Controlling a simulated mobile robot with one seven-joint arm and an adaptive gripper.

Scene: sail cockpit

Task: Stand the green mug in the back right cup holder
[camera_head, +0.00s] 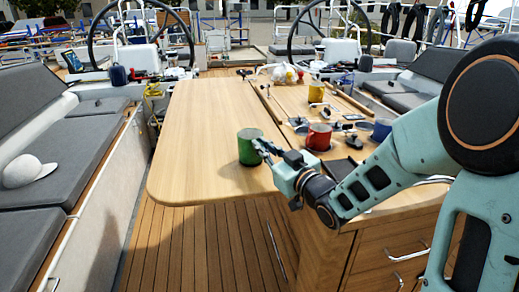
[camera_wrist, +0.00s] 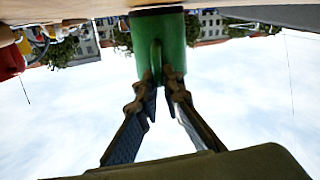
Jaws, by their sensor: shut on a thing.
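The green mug (camera_head: 249,148) is upright over the front part of the wooden table, left of the red mug. My gripper (camera_head: 264,150) reaches it from the right. In the wrist view, which is upside down, the fingers (camera_wrist: 162,82) are shut on the handle of the green mug (camera_wrist: 175,45). I cannot tell whether its base touches the table. The red mug (camera_head: 319,137), yellow mug (camera_head: 316,92) and blue mug (camera_head: 381,130) stand on the table's right part. The back right cup holder cannot be made out among the clutter there.
Small metal fittings (camera_head: 300,124) and a dark flat item (camera_head: 342,168) lie around the red mug. A bag with colourful items (camera_head: 286,74) lies at the back. Cushioned benches (camera_head: 75,150) flank the cockpit; a white cap (camera_head: 28,170) lies left.

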